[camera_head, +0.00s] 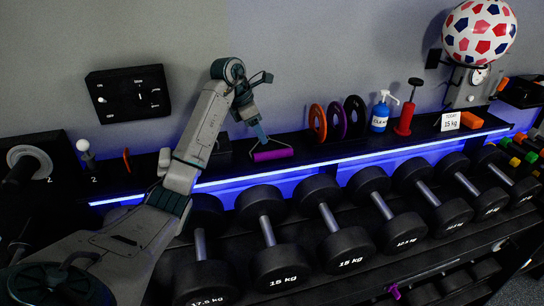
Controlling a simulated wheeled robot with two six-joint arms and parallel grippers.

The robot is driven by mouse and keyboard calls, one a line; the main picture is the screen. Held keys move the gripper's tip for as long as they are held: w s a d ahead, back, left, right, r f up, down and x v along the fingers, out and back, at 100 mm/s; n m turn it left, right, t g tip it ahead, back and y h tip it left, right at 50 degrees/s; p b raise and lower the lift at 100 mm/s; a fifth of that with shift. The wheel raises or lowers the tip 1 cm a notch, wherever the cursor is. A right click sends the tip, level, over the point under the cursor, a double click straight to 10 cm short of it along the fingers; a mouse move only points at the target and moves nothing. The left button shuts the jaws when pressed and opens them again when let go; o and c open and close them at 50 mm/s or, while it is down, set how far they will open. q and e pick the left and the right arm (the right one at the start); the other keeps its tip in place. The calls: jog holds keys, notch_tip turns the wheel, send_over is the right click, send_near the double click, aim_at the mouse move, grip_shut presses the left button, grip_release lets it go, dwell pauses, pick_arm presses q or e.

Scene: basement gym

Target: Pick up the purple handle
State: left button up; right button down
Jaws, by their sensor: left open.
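The purple handle (272,155) lies on the dark shelf (330,150) at the wall, left of the upright discs. It is a short bar with a thin frame and a blue-grey strap (261,132) rising from it. My left gripper (252,108) is open above the handle, with its arm reaching up from the lower left. The gripper's fingers are dark and small here, and I see nothing held between them. Whether they touch the strap, I cannot tell. My right gripper is not in view.
Several dumbbells (283,265) fill the rack below. A black switch panel (128,94) is on the wall.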

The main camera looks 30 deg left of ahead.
aim_at(272, 152)
pick_arm(q)
jog(key=x, duration=0.4)
jog(key=shift+w+a, duration=0.15)
jog(key=shift+w, duration=0.05)
jog(key=p+x, duration=0.3)
jog(key=shift+d+f, duration=0.25)
jog(key=shift+d, duration=0.15)
jog(key=shift+w+f, duration=0.2)
jog(key=shift+f, duration=0.35)
grip_shut()
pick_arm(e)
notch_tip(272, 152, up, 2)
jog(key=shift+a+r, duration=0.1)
